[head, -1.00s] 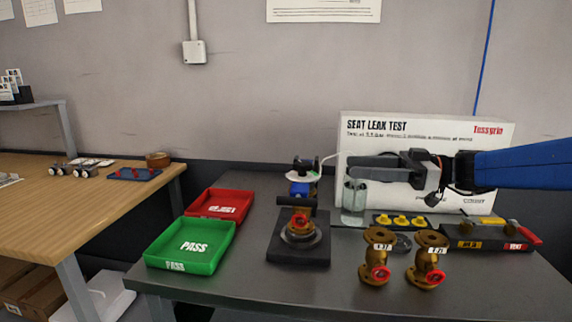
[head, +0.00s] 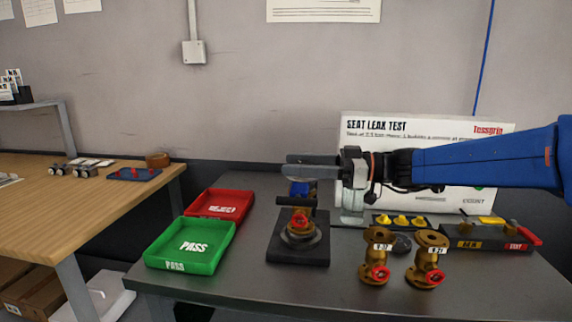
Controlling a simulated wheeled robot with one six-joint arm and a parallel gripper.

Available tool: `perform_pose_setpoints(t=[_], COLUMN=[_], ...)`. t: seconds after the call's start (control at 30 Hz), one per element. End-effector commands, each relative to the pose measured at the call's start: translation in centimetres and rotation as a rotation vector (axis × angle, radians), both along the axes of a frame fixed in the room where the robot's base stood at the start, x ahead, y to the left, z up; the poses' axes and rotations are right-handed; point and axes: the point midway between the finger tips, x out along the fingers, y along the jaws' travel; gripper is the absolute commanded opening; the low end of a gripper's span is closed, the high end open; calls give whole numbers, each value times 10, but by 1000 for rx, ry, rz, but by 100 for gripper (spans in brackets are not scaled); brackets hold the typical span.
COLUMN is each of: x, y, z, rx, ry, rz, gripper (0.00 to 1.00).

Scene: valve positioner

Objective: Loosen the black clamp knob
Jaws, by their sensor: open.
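The clamp fixture has a black base plate (head: 285,250) and holds a brass valve (head: 301,236) with a red handwheel. A black bar (head: 283,201) lies across the top of the fixture, and a blue part (head: 299,188) shows just behind it. My gripper (head: 289,166) is open and points left, above and behind the fixture. Its fingers cover the place where a dark knob-like top stood above a pale disc. I cannot see that dark top now, and cannot tell whether the fingers touch it.
A green PASS tray (head: 189,262) and a red tray (head: 241,196) stand left of the fixture. Two brass valves (head: 375,262) (head: 427,265) stand to the right. A glass jar (head: 351,217), yellow pieces (head: 400,219) and a red-handled unit (head: 486,238) sit behind them.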

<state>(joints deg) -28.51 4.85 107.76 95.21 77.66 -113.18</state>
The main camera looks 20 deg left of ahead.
Motion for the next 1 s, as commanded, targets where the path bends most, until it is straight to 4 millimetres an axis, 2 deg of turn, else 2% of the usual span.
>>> perform_pose_setpoints(t=[0.1,0.23,0.6,0.63,0.7,0.8,1.0], x=[-4,-6,-7,-7,-7,-7,-8], y=[15,24,28,28,28,28,28], z=[0,0,0,0,0,0,0], rx=[0,0,0,0,0,0,1], ry=[1,0,0,0,0,0,-1], rz=[2,0,-1,-1,-1,-1,23], gripper=[52,52,52,47,30,10,11])
